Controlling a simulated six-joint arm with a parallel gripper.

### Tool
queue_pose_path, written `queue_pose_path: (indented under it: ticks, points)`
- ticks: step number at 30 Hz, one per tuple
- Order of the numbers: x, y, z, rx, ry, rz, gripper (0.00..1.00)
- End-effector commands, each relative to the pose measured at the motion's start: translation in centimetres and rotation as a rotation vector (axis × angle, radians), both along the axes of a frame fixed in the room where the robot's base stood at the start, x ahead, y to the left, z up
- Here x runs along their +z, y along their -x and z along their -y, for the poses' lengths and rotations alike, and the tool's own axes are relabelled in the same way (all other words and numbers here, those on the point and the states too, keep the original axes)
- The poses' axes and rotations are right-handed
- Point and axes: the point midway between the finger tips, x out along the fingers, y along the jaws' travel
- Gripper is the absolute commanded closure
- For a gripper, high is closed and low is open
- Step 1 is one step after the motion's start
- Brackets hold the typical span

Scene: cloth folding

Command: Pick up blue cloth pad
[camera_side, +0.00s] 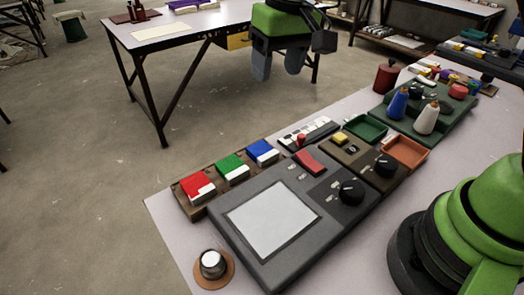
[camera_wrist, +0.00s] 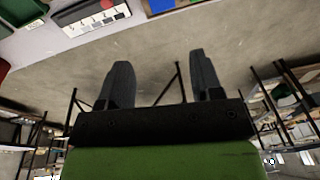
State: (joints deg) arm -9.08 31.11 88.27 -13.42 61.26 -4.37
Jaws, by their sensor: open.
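The blue cloth pad (camera_side: 262,152) has a white patch and lies at the right end of a row in a brown wooden tray (camera_side: 188,209). A green pad (camera_side: 232,168) and a red pad (camera_side: 196,188), each with white, lie to its left. In the wrist view the blue pad (camera_wrist: 161,5) is cut by the top edge. My gripper (camera_side: 278,74) hangs in the air at the top of the side view, well apart from the pads. Its two grey fingers are open and empty; they also show in the wrist view (camera_wrist: 160,62).
A grey panel with a pale square (camera_side: 271,218) and a black knob stands in front of the tray. Small green (camera_side: 365,127) and orange (camera_side: 406,151) trays and spools (camera_side: 426,118) stand to the right. A metal knob (camera_side: 212,263) is at the near edge.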

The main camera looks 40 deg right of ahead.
Motion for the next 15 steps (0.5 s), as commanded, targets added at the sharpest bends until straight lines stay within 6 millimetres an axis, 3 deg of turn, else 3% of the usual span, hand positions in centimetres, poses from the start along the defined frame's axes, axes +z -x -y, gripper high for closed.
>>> queue_pose_path:
  ticks: [1, 6, 15]
  points:
    - [-2.2, -1.0, -0.5, 0.020, 0.016, -0.037, 0.40]
    - [-7.2, -2.7, -1.4, 0.063, 0.054, -0.106, 0.40]
    - [-11.5, -3.1, -1.7, 0.085, 0.073, -0.139, 0.40]
